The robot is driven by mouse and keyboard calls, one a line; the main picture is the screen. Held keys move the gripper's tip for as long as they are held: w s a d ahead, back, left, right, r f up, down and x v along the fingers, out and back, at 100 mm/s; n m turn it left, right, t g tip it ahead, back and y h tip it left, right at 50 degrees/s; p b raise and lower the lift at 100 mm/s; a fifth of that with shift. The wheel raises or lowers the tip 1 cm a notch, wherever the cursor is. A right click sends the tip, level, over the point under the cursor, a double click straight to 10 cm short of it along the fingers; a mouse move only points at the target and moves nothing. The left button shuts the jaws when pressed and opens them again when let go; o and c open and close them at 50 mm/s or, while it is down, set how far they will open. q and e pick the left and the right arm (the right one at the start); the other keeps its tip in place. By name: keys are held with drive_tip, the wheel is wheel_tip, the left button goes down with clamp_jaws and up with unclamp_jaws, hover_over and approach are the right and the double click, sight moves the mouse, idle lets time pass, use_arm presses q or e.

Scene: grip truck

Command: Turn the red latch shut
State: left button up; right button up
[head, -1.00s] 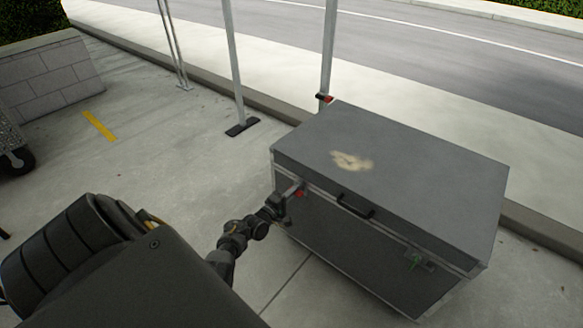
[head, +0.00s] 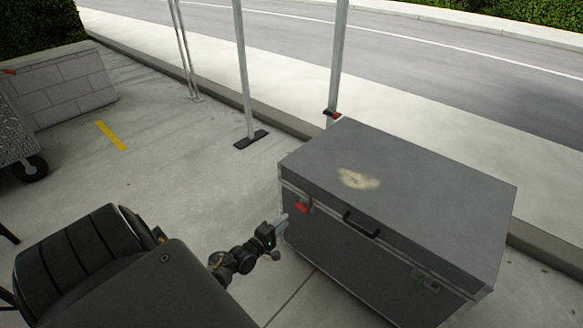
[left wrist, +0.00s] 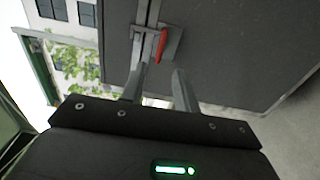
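The red latch (head: 302,207) is on the front of the grey case (head: 400,190), near its left corner below the lid seam. In the left wrist view the red latch (left wrist: 161,46) is a thin red handle on a metal plate, lying roughly along the seam's direction. My left gripper (head: 284,221) is just left of and below the latch in the head view. In the left wrist view its two fingers (left wrist: 158,72) are spread apart with nothing between them, and the latch lies beyond the tips. My right gripper is out of view.
Metal posts (head: 243,80) stand behind on the pavement. A cart wheel (head: 30,168) is at far left. The ground left of the case is clear.

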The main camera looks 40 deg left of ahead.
use_arm(q)
drive_tip(key=shift+s, duration=1.15)
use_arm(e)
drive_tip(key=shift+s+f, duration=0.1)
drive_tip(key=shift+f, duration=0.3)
